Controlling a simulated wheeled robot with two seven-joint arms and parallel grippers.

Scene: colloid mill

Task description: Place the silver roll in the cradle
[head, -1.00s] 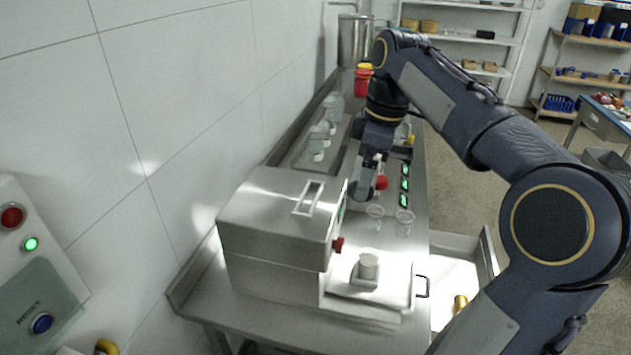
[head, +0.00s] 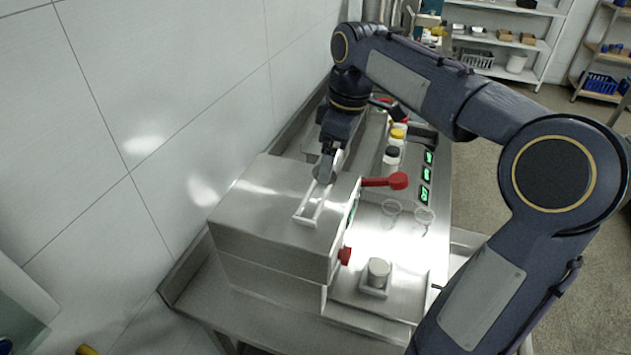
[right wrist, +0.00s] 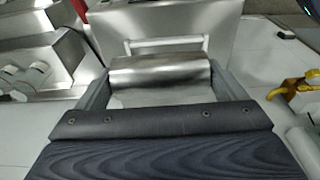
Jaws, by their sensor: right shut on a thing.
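The silver roll (right wrist: 160,75) lies crosswise between the fingers of my right gripper (right wrist: 162,90) in the right wrist view. In the head view my right gripper (head: 327,163) is shut on the roll (head: 323,175), whose round end shows. The cradle, a white rectangular frame (head: 312,207), sits on top of the steel machine. The roll is at the far end of this frame in the head view. A white bar of the cradle (right wrist: 165,46) shows just beyond the roll in the right wrist view. I cannot tell whether they touch. My left gripper is not in view.
The steel machine (head: 262,215) has a red lever (head: 385,182) on its right and a red knob (head: 345,256). A pale-topped pot (head: 379,271), two clear cups and capped bottles (head: 392,156) stand on the bench right of it. A tiled wall is at left.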

